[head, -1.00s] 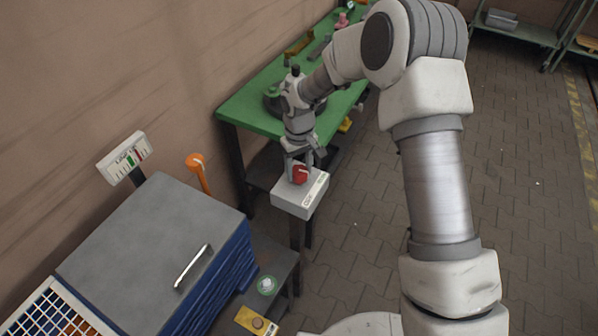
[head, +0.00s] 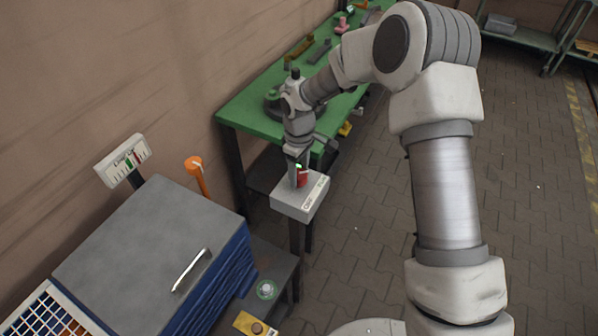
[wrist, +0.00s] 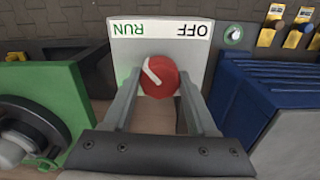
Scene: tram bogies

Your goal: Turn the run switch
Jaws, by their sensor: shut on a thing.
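The run switch is a red round knob (wrist: 160,76) with a white pointer line, on a light grey box (head: 300,203) on a post. In the wrist view its label (wrist: 160,28) reads upside down, RUN at left and OFF at right. The pointer slants to the upper left, toward RUN. My gripper (wrist: 160,88) is shut on the knob, one finger on each side. In the head view my gripper (head: 298,172) reaches down onto the box and hides part of the knob (head: 303,181). A small green spot shows beside the fingers there.
A green workbench (head: 255,110) with tools stands behind the box. A blue cabinet with a grey top (head: 130,245), an orange post (head: 195,168) and a gauge panel (head: 122,160) are at the left. Paved floor (head: 375,220) is clear at the right.

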